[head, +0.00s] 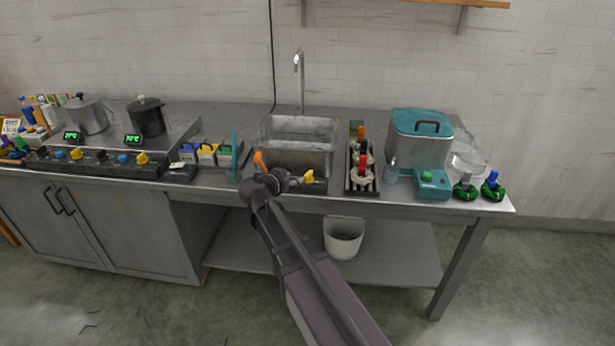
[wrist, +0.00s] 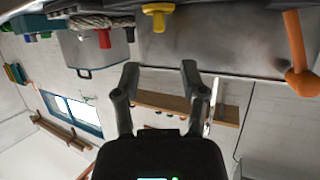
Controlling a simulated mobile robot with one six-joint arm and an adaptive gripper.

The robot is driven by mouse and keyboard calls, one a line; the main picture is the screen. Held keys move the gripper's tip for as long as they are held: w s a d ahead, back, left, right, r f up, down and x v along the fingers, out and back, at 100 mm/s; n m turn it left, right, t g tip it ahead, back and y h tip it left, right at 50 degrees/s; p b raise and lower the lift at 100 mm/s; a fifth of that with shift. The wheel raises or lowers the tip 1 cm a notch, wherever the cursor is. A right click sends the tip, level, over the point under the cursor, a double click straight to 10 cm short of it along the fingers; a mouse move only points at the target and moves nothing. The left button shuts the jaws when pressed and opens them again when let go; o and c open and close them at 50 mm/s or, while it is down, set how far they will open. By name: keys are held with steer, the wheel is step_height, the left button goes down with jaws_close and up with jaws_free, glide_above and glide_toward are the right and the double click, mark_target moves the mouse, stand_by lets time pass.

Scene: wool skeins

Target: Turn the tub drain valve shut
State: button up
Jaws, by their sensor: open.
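The grey metal tub (head: 325,160) stands on the bench, below a tall tap. At its front are an orange lever handle (head: 259,158) on the left and a yellow handle (head: 309,176) on the right. I cannot tell from any label which is the drain valve. My gripper (head: 277,181) is at the tub's front, between the two handles, partly hidden by my arm. In the wrist view my gripper (wrist: 160,72) is open and empty. There the yellow handle (wrist: 158,10) is at the top edge and the orange handle (wrist: 296,50) at the upper right, both apart from the fingers.
A black rack of skeins (head: 361,180) with red and orange tops stands right of the tub. Beyond it are a glass beaker (head: 391,172) and a teal-lidded steel pot (head: 420,140). A teal stick in a glass (head: 234,165) stands close on the left. A white bucket (head: 343,238) is below.

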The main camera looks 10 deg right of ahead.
mark_target(307, 173)
steer(key=b+x, duration=0.3)
steer(key=x, duration=0.6)
steer(key=shift+w+d+f, duration=0.2)
steer(key=shift+w+d, duration=0.05)
steer(key=shift+d, duration=0.05)
jaws_close()
